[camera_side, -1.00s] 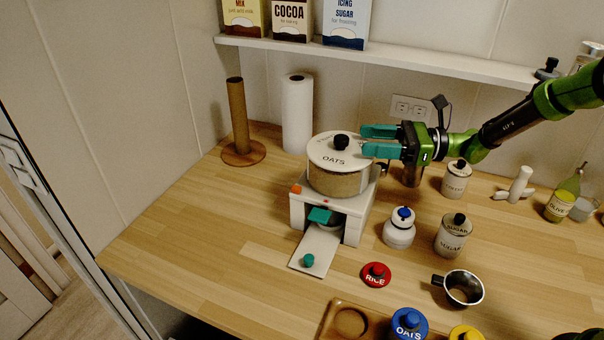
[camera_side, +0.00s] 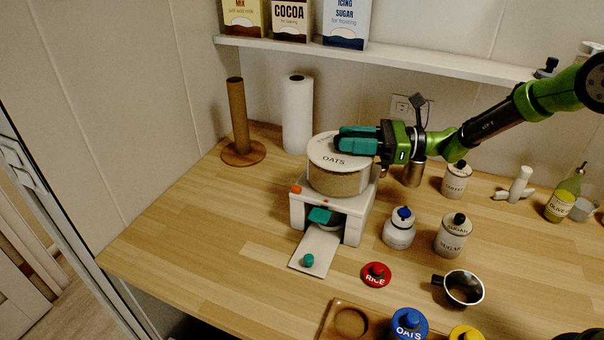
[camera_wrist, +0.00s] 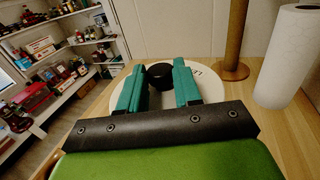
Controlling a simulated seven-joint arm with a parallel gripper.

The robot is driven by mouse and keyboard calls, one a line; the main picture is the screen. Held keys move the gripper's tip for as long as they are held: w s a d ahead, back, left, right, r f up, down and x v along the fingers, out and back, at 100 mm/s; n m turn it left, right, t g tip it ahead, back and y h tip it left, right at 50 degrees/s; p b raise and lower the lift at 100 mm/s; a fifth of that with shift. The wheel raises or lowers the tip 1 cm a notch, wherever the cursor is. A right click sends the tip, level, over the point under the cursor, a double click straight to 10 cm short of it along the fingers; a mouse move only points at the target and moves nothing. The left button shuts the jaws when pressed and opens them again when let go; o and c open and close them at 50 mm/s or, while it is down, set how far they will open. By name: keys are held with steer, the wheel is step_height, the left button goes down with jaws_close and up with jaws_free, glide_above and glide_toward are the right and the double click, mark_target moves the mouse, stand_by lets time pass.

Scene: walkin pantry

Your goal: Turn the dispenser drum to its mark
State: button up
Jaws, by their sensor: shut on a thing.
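The dispenser drum (camera_side: 338,180) is a round tan-sided drum with a white top lettered OATS. It sits on a white dispenser base (camera_side: 352,232). An orange patch (camera_side: 296,189) is on the base's front left corner, and a small red mark (camera_side: 326,201) is on its front edge. My gripper (camera_side: 345,139) reaches in level from the right over the drum top, its teal fingers shut on the black knob. The fingers hide the knob in the side view. In the wrist view the knob (camera_wrist: 160,75) shows between the fingers of my gripper (camera_wrist: 159,84).
A paper towel roll (camera_side: 298,115) and a brown post (camera_side: 238,115) stand behind left. A blue-topped jar (camera_side: 399,230) and sugar jar (camera_side: 453,238) stand right. The counter front left is clear.

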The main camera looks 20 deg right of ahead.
jaws_close()
steer(key=shift+n+g+y, duration=0.3)
steer(key=shift+g, duration=0.1)
steer(key=n+g, duration=0.1)
steer(key=n+g+y, duration=0.1)
steer(key=g, duration=0.1)
steer(key=w+n+g, duration=0.1)
steer(key=g, duration=0.1)
steer(key=shift+d, duration=0.25)
steer(key=shift+w+a+n+g, duration=0.1)
steer(key=shift+w+n+g, duration=0.1)
steer(key=shift+n+g, duration=1.4)
steer(key=shift+w+n+g, duration=0.2)
steer(key=shift+n+g, duration=0.8)
steer(key=shift+g, duration=1.2)
steer(key=shift+n+g, duration=0.4)
steer(key=shift+g, duration=0.2)
steer(key=o, duration=1)
jaws_free()
